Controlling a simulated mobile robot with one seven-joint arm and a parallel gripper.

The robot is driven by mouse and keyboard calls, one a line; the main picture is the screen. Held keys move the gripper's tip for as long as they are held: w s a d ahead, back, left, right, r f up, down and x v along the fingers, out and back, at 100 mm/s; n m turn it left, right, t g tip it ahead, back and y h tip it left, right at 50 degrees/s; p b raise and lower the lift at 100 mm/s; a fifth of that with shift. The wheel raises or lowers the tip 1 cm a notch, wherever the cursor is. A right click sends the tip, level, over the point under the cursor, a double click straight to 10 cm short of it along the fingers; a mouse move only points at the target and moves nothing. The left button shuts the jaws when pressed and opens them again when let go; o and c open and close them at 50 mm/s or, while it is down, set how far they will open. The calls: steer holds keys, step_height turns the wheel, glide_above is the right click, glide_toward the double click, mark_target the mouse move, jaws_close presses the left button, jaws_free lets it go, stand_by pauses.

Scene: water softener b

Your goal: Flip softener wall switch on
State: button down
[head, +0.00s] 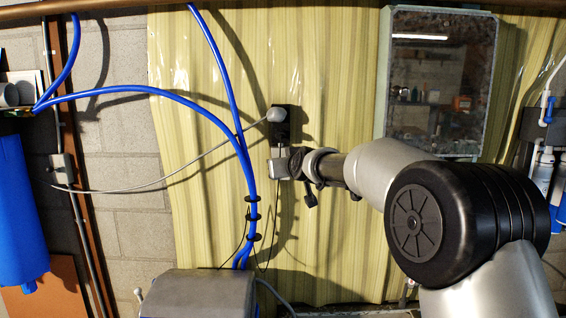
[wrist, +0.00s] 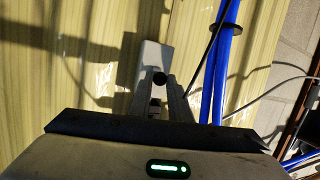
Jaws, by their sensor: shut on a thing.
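A small pale grey box, which looks like the wall switch (head: 278,169), sits on the striped yellow wall panel just below a black outlet plate. It also shows as a pale plate in the wrist view (wrist: 154,55). My gripper (head: 291,161) is at this box, reaching in from the right. In the wrist view my gripper's fingers (wrist: 160,80) are shut around a small round black knob (wrist: 160,77) in front of the plate. The fingers and their shadows hide part of the box, and I cannot tell whether the switch is on or off.
A grey plug (head: 276,115) sits in the black outlet (head: 284,134) just above, its cable running left. Blue hoses (head: 244,165) hang close on the left. A glass-fronted cabinet (head: 437,82) is at upper right. A grey unit (head: 198,293) stands below.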

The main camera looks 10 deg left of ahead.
steer(key=shift+w+r+g, duration=0.15)
steer(key=shift+r+g, duration=0.3)
steer(key=shift+g, duration=0.25)
steer(key=c, duration=1.6)
jaws_free()
steer(key=shift+c, duration=0.2)
steer(key=b+v, duration=0.5)
steer(key=v, duration=1.2)
steer(key=shift+s+r, duration=0.25)
steer(key=shift+a, duration=0.1)
